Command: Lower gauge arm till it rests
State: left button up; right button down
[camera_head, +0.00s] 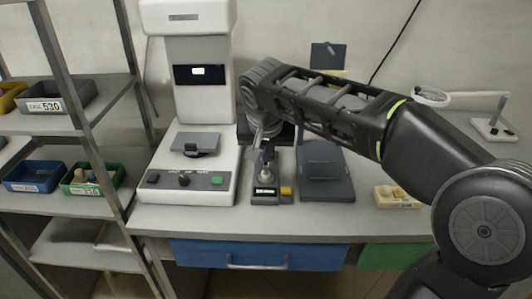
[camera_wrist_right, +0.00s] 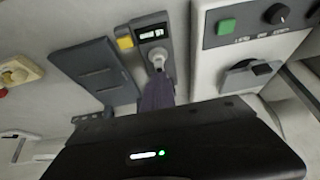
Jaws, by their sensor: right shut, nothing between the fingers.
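The gauge (camera_head: 265,192) is a small grey unit with a lit display and a yellow button, standing on the bench. It also shows in the right wrist view (camera_wrist_right: 153,33). A short pale upright part (camera_head: 267,172) rises from it; I cannot clearly make out a separate gauge arm or whether it rests. My right gripper (camera_head: 267,153) points down just above this part, shut and empty. In the right wrist view its dark purplish tips (camera_wrist_right: 157,92) lie close to the pale part; whether they touch is unclear. My left gripper is not in view.
A white machine (camera_head: 190,150) with buttons stands left of the gauge. A dark grey tray (camera_head: 326,175) lies to the right, then a cream block (camera_head: 396,197). A metal shelf (camera_head: 75,120) with bins is at far left. The bench front is clear.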

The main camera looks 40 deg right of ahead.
jog(key=shift+s+f, duration=0.25)
jog(key=shift+f, duration=0.4)
jog(key=r+p, duration=0.2)
jog(key=r, duration=0.1)
jog(key=r+p, duration=0.2)
jog(key=shift+w+d, duration=0.4)
jog(key=w+v, duration=0.1)
jog(key=v, duration=0.9)
jog(key=shift+r+p, duration=0.35)
jog(key=shift+s, duration=0.1)
